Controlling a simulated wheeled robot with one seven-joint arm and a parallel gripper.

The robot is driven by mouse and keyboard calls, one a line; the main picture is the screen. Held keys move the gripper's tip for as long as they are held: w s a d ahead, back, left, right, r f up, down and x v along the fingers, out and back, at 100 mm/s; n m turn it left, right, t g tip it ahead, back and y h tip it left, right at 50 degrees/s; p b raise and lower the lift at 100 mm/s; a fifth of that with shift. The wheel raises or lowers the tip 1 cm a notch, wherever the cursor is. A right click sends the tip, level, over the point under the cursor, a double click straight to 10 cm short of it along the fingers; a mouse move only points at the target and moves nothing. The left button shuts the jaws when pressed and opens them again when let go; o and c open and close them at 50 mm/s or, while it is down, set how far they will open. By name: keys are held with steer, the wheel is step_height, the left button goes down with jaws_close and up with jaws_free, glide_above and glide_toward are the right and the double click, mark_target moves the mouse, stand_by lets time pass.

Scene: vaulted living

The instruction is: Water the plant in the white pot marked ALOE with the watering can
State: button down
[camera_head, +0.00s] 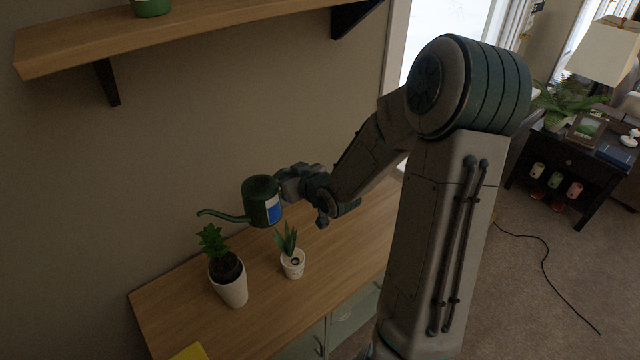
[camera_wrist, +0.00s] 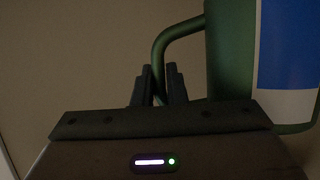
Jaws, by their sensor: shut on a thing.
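A dark green watering can (camera_head: 260,190) with a blue and white label is held in the air above the wooden cabinet top. In the wrist view, my gripper (camera_wrist: 160,82) is shut on the can's handle (camera_wrist: 163,45); in the head view, my gripper (camera_head: 287,186) is at the can's right side. The can's spout points left, its tip above the plant in the larger white pot (camera_head: 232,291). A smaller white pot (camera_head: 293,267) with pointed upright leaves stands to its right, below the can. It bears small dark marks, too small to read; no lettering shows on the larger pot.
The wooden cabinet top (camera_head: 345,240) has free room right of the pots. A yellow thing (camera_head: 190,352) lies at its near edge. A wall shelf (camera_head: 225,22) with a green pot (camera_head: 152,6) is above. A dark side table (camera_head: 565,165) stands far right.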

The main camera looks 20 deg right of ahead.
steer(key=w+d+f+b, duration=0.2)
steer(key=w+d+f, duration=0.4)
steer(key=w+d, duration=0.4)
steer(key=w+d+f+n+y+b, duration=0.2)
steer(key=d+f, duration=0.8)
steer(key=f, duration=0.2)
steer(key=shift+w+d+f+g, duration=0.15)
steer(key=shift+w+g, duration=0.05)
steer(key=shift+g, duration=0.1)
steer(key=shift+f, duration=0.1)
steer(key=shift+s+a+b, duration=0.2)
steer(key=shift+b, duration=0.45)
steer(key=shift+s+a+f+n+b, duration=0.2)
steer(key=shift+s+a+n+b, duration=0.2)
steer(key=shift+b, duration=0.45)
steer(key=shift+s+a+f+n+t+h+b, duration=0.15)
steer(key=shift+s+a+n+t+b, duration=0.3)
steer(key=shift+b, duration=0.75)
steer(key=shift+s+a+f+n+t+h+b, duration=0.15)
steer(key=shift+s+a+b, duration=0.35)
steer(key=shift+b, duration=0.65)
